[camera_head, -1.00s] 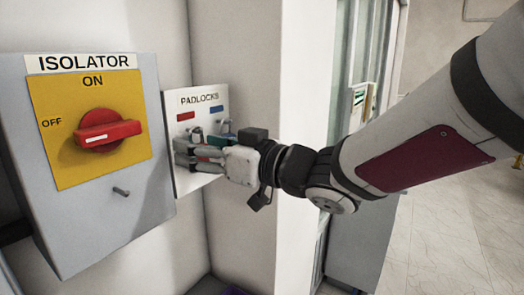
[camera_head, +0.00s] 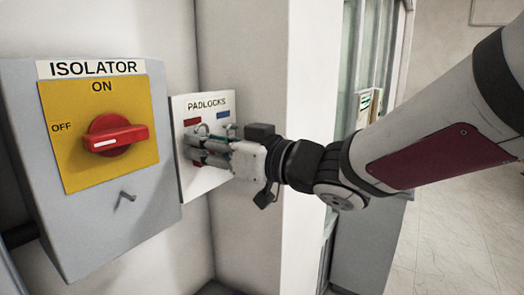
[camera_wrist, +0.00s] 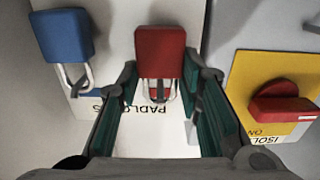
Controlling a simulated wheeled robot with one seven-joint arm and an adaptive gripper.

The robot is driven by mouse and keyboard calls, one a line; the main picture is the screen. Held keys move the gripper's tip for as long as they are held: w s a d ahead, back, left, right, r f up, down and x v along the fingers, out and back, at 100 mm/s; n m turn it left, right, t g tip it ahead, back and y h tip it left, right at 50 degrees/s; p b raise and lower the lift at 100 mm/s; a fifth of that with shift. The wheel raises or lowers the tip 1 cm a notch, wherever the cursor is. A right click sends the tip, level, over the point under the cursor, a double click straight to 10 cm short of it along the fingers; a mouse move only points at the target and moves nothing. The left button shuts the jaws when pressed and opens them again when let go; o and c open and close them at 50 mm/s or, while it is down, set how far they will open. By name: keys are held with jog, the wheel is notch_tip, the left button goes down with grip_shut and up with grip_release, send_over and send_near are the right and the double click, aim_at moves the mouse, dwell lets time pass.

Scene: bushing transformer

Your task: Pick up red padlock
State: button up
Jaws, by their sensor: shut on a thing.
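The red padlock (camera_wrist: 160,52) is between the two fingers of my gripper (camera_wrist: 161,95) in the wrist view. My gripper is shut on it, with green pads at its sides. Its shackle points down toward the padlock board in that view. In the head view my gripper (camera_head: 197,151) is right at the front of the white PADLOCKS board (camera_head: 203,190), and its fingers hide most of the padlock. I cannot tell whether the shackle still rests on its hook.
A blue padlock (camera_wrist: 64,36) hangs beside the red one in the wrist view. The grey isolator box (camera_head: 90,225) with its red switch (camera_head: 116,136) on a yellow plate stands left of the board. A wall corner (camera_head: 307,90) stands close to the right.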

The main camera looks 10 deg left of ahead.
jog(key=p+v, duration=0.1)
jog(key=v, duration=1.7)
jog(key=shift+r, duration=0.2)
jog(key=shift+r+p, duration=0.45)
jog(key=shift+d, duration=0.15)
jog(key=p+v, duration=0.3)
jog(key=v, duration=0.3)
jog(key=shift+d, duration=0.35)
jog(key=shift+s, duration=0.15)
dwell(1.1)
